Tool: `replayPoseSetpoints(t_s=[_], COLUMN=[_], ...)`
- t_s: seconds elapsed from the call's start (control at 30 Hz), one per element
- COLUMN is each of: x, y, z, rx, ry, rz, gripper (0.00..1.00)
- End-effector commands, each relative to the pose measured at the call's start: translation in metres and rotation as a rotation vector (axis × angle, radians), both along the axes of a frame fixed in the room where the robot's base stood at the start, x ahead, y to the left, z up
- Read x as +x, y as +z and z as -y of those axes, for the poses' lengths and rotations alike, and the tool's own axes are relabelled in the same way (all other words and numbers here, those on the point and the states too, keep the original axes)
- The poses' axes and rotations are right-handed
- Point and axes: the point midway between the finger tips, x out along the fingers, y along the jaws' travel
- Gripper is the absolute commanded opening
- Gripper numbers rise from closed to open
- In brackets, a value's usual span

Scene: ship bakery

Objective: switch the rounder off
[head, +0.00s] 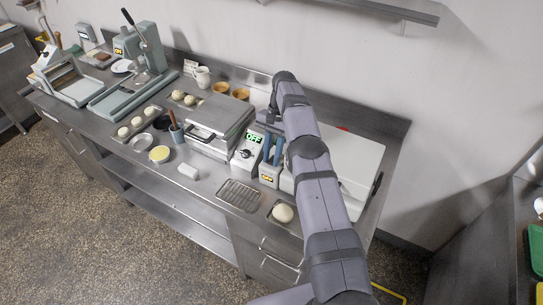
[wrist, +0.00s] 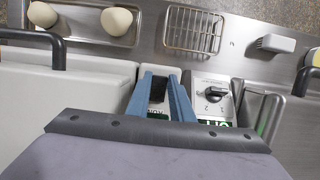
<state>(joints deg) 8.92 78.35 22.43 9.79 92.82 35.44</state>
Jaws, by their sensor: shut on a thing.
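In the wrist view a black part (wrist: 158,90) and partly covered lettering show on this box; the lettering seems to begin like "ROUNDER". My gripper (head: 271,162) reaches down onto the box with its two blue fingers, also seen in the wrist view (wrist: 160,82). The fingers sit on either side of the black part and are shut on the switch.
A control box (head: 246,155) with a dial and a green "OFF" display stands close left, beside a grill press (head: 215,122). A wire rack (head: 239,195) and a dough ball (head: 283,213) lie in front. A press (head: 145,50) stands far left.

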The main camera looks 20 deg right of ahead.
Motion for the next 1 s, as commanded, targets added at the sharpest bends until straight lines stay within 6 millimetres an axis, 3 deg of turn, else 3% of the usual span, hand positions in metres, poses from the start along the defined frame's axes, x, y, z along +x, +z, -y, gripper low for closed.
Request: replayPoseSetpoints(t_s=[0.33,0.37,0.4,0.43,0.77,1.0], x=[0.001,0.001,0.001,0.001,0.0,0.001], y=[0.002,0.002,0.002,0.002,0.002,0.02], z=[0.001,0.001,0.001,0.001,0.0,0.0], rx=[0.001,0.001,0.001,0.001,0.002,0.001], ry=[0.0,0.0,0.0,0.0,0.001,0.0], rz=[0.006,0.006,0.005,0.004,0.0,0.004], gripper=[0.0,0.27,0.37,0.39,0.39,0.39])
